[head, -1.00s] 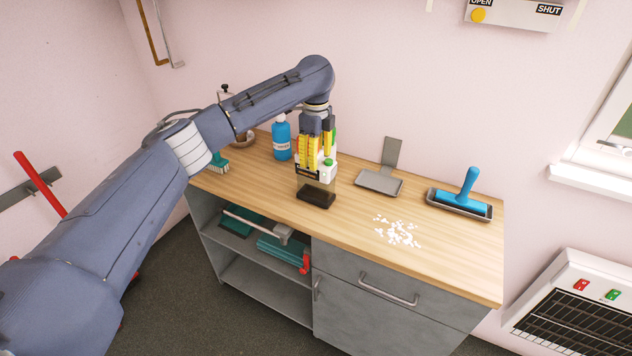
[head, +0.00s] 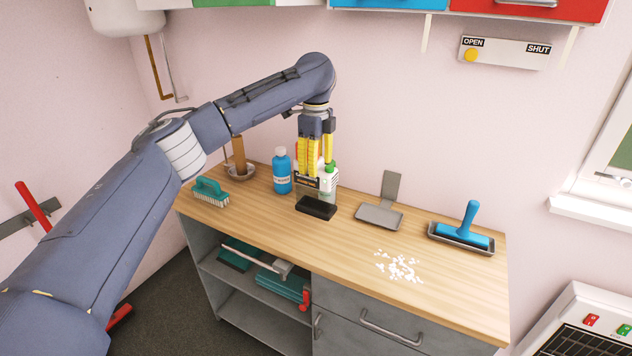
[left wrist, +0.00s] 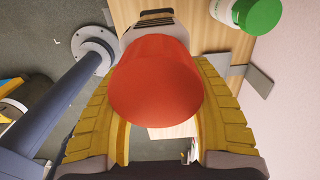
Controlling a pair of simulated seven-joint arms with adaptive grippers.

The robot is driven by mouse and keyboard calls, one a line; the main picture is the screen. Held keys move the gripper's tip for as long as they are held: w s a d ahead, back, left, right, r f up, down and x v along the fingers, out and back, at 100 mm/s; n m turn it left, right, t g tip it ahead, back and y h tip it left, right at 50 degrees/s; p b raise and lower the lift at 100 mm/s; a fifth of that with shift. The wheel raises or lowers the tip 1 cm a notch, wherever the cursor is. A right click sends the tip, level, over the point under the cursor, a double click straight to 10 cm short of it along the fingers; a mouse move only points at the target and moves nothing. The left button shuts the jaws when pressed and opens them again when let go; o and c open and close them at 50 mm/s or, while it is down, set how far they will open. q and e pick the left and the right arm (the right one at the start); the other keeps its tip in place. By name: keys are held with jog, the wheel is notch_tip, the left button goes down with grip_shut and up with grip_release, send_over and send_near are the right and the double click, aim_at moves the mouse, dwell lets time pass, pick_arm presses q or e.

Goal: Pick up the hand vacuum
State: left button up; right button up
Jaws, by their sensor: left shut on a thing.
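The hand vacuum shows in the head view as a smoky body with a dark nozzle foot (head: 316,208), upright over the worktop. In the left wrist view its red rounded top (left wrist: 155,88) sits between the yellow fingers, with a grey body beyond. My left gripper (head: 316,165) points down and is shut on the vacuum, holding it a little above the worktop. The fingers hide much of its upper part in the head view. My right gripper is not in view.
On the wooden worktop (head: 300,240), a green-capped bottle (head: 330,178) stands close behind the vacuum. A blue bottle (head: 283,172) and green brush (head: 210,192) are left.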

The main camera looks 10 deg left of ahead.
pick_arm(q)
notch_tip(320, 180, up, 11)
dwell(0.4)
jog(key=o, duration=0.9)
grip_shut()
